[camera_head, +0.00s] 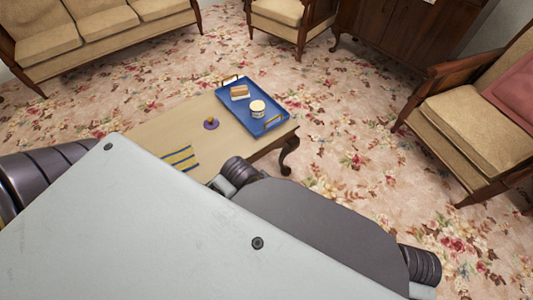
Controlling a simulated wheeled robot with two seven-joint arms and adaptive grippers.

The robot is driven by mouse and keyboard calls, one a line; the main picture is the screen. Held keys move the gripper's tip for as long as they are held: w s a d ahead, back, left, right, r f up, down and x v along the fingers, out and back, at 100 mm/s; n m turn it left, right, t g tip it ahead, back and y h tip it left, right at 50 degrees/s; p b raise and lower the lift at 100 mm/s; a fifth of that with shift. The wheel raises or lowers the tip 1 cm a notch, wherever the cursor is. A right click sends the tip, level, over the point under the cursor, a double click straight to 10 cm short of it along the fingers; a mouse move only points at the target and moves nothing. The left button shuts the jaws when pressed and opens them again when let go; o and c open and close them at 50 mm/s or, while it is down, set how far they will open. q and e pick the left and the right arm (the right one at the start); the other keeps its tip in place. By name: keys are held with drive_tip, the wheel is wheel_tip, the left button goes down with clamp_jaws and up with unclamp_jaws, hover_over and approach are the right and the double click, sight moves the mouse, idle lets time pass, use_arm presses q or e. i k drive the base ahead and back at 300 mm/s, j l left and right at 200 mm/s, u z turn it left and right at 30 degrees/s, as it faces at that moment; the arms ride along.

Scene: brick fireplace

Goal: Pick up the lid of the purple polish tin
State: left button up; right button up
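A small round purple thing (211,124) with a brownish knob-like top sits on the pale wooden coffee table (190,112), left of the blue tray. It may be the purple polish tin or its lid; it is too small to tell which, or whether a lid is on a tin. Neither of my grippers can be made out. My own body and arm links fill the lower part of the view and hide the table's near side.
The blue tray (233,104) holds a cream round tin (257,108) and a brown-and-white block (239,92). A striped yellow-and-dark cloth (181,158) lies nearer. A sofa (90,35), armchairs (470,120) and a cabinet (400,30) surround open floral carpet (345,115).

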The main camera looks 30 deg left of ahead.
sight(211, 122)
drive_tip(key=u, duration=1.6)
